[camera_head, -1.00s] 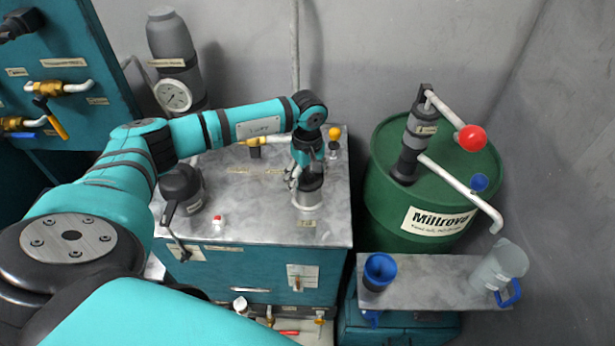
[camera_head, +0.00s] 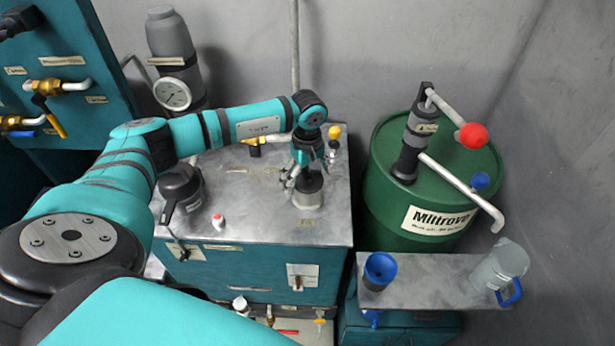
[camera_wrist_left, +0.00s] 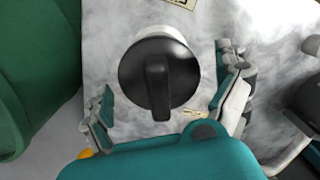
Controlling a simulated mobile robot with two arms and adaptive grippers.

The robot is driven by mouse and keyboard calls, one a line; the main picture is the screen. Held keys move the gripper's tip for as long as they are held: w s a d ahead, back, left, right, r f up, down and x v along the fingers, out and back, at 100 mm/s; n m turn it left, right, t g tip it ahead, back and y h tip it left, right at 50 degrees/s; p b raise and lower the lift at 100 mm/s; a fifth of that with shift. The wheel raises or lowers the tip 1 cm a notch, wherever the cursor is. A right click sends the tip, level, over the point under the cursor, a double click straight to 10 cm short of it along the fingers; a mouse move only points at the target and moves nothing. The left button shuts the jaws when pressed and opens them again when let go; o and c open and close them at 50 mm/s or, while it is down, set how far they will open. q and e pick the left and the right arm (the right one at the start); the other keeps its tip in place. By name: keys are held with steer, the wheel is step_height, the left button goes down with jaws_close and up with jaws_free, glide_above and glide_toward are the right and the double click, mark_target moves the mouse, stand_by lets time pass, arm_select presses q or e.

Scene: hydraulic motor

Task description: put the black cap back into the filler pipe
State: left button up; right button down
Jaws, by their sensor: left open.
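The black cap (camera_head: 309,182) sits on top of the short pale filler pipe (camera_head: 307,200) on the metal top of the teal tank. In the left wrist view the round cap (camera_wrist_left: 158,70) with its raised grip bar covers the pipe mouth, and a pale rim of the pipe (camera_wrist_left: 150,32) shows behind it. How deep the cap sits cannot be told. My left gripper (camera_head: 301,176) is open just above the cap. In the left wrist view its fingers stand apart on either side of the cap, with visible gaps. My right gripper is not in view.
A black-handled fitting (camera_head: 180,188) and a small red-and-white knob (camera_head: 218,221) stand left on the tank top (camera_head: 255,215). A yellow knob (camera_head: 334,132) stands behind the gripper. A green drum (camera_head: 455,160) with a hand pump, a blue cup (camera_head: 379,271) and a clear jug (camera_head: 497,268) are at right.

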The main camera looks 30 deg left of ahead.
mark_target(307, 171)
arm_select(q)
steer(key=shift+w+r, duration=0.1)
steer(key=shift+r, duration=0.6)
step_height(307, 171, up, 10)
steer(key=b, duration=0.3)
steer(key=shift+b, duration=0.4)
steer(key=shift+r, duration=0.75)
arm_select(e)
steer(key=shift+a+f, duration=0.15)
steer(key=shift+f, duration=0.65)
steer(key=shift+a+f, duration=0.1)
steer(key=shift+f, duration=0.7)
arm_select(q)
steer(key=shift+f, duration=0.1)
